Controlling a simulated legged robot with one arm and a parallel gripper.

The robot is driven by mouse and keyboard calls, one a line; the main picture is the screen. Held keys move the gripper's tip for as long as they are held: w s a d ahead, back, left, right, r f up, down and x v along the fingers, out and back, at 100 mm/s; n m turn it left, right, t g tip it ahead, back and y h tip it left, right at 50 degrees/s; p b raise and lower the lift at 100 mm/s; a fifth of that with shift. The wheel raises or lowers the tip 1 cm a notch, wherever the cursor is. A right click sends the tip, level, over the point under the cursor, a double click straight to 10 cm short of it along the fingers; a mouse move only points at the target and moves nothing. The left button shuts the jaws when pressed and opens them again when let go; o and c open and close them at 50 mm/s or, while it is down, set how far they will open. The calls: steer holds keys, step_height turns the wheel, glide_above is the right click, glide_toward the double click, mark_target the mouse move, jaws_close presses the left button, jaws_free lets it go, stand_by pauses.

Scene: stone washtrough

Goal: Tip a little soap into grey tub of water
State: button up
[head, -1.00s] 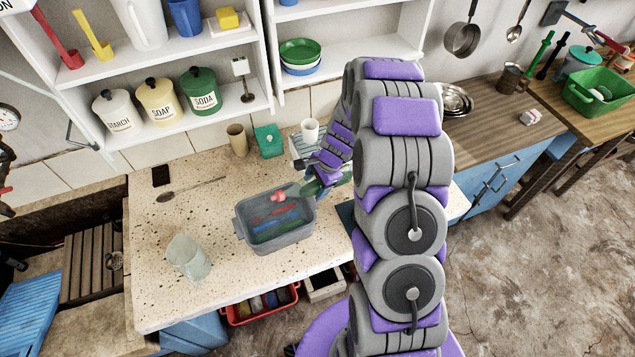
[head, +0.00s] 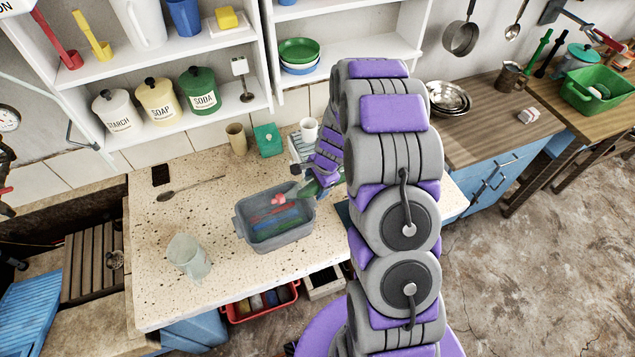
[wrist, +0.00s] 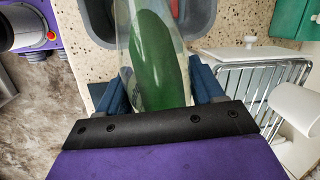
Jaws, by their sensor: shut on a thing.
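The grey tub (head: 282,236) stands on the speckled stone counter, with water and red, blue and green shapes showing inside. My gripper (wrist: 160,92) is shut on a clear bottle (wrist: 135,45) of green liquid, its two dark blue fingers on either side. In the head view the bottle (head: 307,190) is tilted, its pink-red cap end (head: 278,199) pointing left and over the far part of the tub. The tub's rim also shows beyond the bottle in the wrist view (wrist: 88,22). I cannot tell whether any soap is flowing.
A beige cup (head: 237,139), green box (head: 268,140) and white cup (head: 309,130) stand at the back. A wire rack (wrist: 270,85) is close right of my gripper.

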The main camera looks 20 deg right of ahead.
steer(key=shift+f+h, duration=0.15)
steer(key=shift+h, duration=0.15)
steer(key=shift+f+h+p, duration=0.3)
steer(key=shift+f+p, duration=0.1)
steer(key=shift+d, duration=0.1)
steer(key=shift+f+h+p, duration=0.25)
steer(key=shift+h+p, duration=0.35)
steer(key=shift+p, duration=0.05)
stand_by(0.9)
steer(key=shift+r+t+h+p, duration=0.1)
steer(key=shift+t+h+p, duration=0.3)
steer(key=shift+p, duration=0.6)
stand_by(0.5)
steer(key=shift+r, duration=0.1)
